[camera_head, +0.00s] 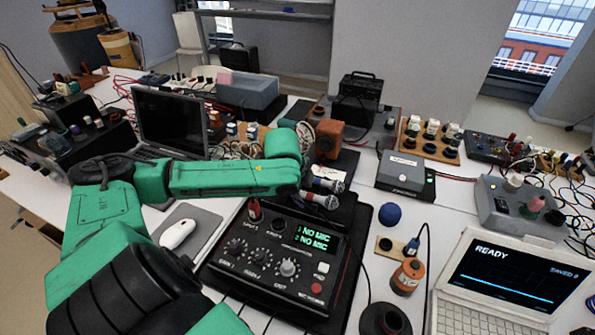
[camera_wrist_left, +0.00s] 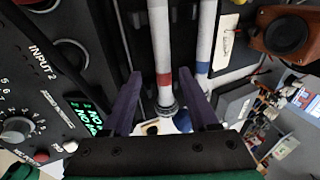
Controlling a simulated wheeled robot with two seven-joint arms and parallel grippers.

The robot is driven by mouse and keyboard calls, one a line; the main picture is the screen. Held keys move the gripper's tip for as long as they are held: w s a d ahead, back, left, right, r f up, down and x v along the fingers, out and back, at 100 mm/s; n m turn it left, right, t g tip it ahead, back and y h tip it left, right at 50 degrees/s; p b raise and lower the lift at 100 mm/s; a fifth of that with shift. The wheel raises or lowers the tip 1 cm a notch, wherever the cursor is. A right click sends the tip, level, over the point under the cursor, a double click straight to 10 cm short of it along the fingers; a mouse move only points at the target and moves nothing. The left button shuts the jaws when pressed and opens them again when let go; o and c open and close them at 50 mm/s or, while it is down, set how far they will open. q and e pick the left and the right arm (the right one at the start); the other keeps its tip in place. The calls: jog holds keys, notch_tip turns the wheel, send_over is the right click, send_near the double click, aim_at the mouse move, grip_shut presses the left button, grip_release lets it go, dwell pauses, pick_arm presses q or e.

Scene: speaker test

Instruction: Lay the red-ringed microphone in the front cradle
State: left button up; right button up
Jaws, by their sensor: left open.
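The red-ringed microphone (camera_wrist_left: 161,60) has a white handle and a red band near its grey head. In the wrist view it lies between the two purple fingers of my open left gripper (camera_wrist_left: 160,75), with no clear grip on it. A blue-ringed microphone (camera_wrist_left: 206,45) lies beside it, close to the right finger. In the head view the red-ringed one (camera_head: 318,198) is the nearer of the two, the blue-ringed one (camera_head: 325,184) farther back. My green wrist hides their other ends and my fingers there. I cannot make out the front cradle clearly. My right gripper is not in view.
A black mixer (camera_head: 268,255) stands just in front of the microphones; its screen reads NO MIC twice. An orange speaker (camera_head: 327,139) stands behind them.

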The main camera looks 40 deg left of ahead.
pick_arm(q)
jog(key=p+v, duration=0.2)
jog(key=v, duration=0.9)
jog(key=shift+r, duration=0.3)
